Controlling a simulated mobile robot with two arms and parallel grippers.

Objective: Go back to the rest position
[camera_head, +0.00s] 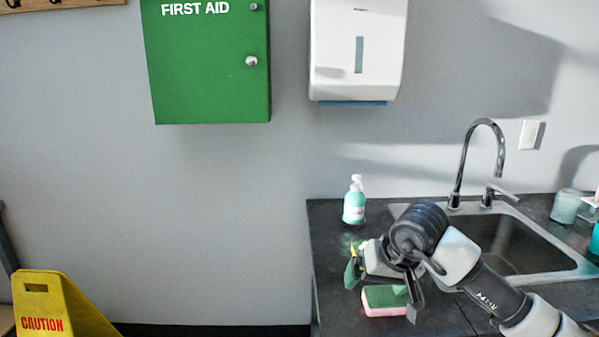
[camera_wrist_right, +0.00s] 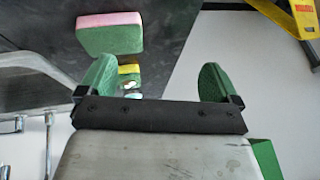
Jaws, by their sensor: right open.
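My right gripper (camera_head: 381,288) is over the dark counter, left of the sink. It is open, with its two green-padded fingers wide apart; in the right wrist view (camera_wrist_right: 155,80) nothing is held between them. A pink and green sponge (camera_head: 384,302) lies on the counter below the gripper, green side up. In the right wrist view the sponge (camera_wrist_right: 110,33) shows past the left finger, apart from it. My left gripper is in neither view.
The counter (camera_head: 330,225) holds a teal soap bottle (camera_head: 354,203) at the back. The steel sink (camera_head: 515,245) with its faucet (camera_head: 462,165) is to the right, near my forearm. A paper towel dispenser (camera_head: 357,50) and green first aid cabinet (camera_head: 208,75) hang above. A yellow caution sign (camera_head: 50,305) stands lower left.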

